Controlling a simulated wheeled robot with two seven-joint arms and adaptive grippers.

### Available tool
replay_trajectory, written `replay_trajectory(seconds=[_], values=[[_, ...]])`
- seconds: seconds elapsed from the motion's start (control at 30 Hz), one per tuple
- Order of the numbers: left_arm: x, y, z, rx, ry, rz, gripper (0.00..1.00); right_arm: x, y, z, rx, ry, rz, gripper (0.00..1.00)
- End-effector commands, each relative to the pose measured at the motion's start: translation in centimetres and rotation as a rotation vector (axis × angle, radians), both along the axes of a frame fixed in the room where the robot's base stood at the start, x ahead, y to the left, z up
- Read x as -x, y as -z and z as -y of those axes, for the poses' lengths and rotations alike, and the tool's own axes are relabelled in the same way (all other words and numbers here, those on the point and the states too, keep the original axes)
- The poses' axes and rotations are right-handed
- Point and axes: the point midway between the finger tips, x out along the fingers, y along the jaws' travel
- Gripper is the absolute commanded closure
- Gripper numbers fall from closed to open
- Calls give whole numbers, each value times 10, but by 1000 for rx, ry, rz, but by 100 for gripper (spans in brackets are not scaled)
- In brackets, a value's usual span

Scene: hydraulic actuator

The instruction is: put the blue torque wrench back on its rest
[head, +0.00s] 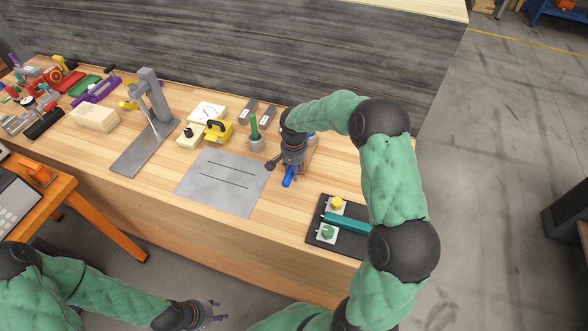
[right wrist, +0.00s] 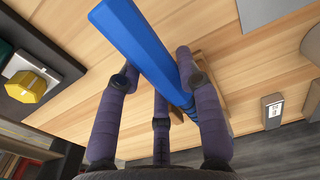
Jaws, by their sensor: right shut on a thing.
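The blue torque wrench (head: 288,177) shows in the head view as a short blue piece below my right gripper (head: 291,163). In the right wrist view the long blue wrench (right wrist: 140,45) runs diagonally between the purple fingers of my right gripper (right wrist: 158,85), which is shut on it. A light wooden piece (head: 309,147) is partly hidden behind this gripper; I cannot tell whether it is the rest or whether the wrench touches it. My left gripper (head: 212,314) is low in the head view, off the bench, empty with its fingers apart.
A grey plate with two slots (head: 222,182) lies left of the right gripper. A black board (head: 319,229) with yellow and green knobs is at the front right. A green-handled tool in a grey cup (head: 255,137) and a yellow device (head: 219,131) stand nearby.

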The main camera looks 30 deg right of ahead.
Motion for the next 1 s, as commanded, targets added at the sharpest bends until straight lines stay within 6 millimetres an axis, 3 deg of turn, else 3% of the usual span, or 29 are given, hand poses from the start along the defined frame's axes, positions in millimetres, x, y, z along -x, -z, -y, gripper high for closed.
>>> replay_trajectory(seconds=[0.2,0.23,0.3,0.33,0.57,0.7,1.0], values=[[0,2,0,0,0,0,60,-1,2,0,0,0,1,100],[0,2,0,0,0,0,60,0,2,0,0,0,1,62],[0,2,0,0,0,0,60,0,1,0,0,0,1,42],[0,2,0,0,0,0,60,0,1,0,1,0,1,37],[0,1,0,0,0,0,60,0,2,0,0,0,0,37],[0,1,0,0,0,0,60,1,3,0,-1,-1,-2,7],[0,1,0,0,0,0,60,-2,0,2,2,1,6,7]])
